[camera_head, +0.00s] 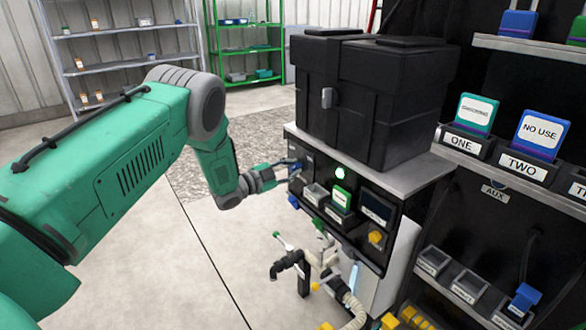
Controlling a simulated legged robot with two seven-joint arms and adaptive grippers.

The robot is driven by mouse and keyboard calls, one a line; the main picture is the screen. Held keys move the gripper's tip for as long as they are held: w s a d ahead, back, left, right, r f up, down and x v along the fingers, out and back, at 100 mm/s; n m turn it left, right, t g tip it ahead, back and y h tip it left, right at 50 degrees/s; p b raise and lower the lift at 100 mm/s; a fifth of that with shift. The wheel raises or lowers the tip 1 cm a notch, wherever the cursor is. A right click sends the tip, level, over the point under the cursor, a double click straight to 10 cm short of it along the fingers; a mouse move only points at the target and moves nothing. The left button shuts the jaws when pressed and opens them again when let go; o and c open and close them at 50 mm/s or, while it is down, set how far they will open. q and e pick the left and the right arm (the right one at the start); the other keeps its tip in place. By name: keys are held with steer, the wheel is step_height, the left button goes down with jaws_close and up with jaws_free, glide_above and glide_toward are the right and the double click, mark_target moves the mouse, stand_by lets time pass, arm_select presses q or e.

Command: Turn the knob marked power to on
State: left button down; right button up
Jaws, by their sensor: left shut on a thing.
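My left arm comes in from the left, and its gripper (289,168) is at the upper left end of the black control panel (318,172). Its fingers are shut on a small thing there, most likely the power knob. The fingers cover it, so its pointer and marking cannot be read. My right gripper is not in view.
A large black case (365,100) stands on top of the panel unit. A dark hand tap (290,262) and a ribbed hose (355,308) are below. A rack with labelled slots holding cards (478,113) is at right. Open floor (150,265) lies at left.

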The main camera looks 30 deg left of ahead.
arm_select(q)
steer(key=shift+s+f, duration=0.15)
steer(key=shift+f, duration=0.15)
steer(key=c, duration=1.8)
jaws_free()
steer(key=shift+o, duration=1.3)
steer(key=shift+a, duration=0.1)
steer(key=shift+r, duration=0.1)
steer(key=shift+s, duration=0.1)
steer(key=v, duration=1.1)
steer(key=shift+s+a, duration=0.25)
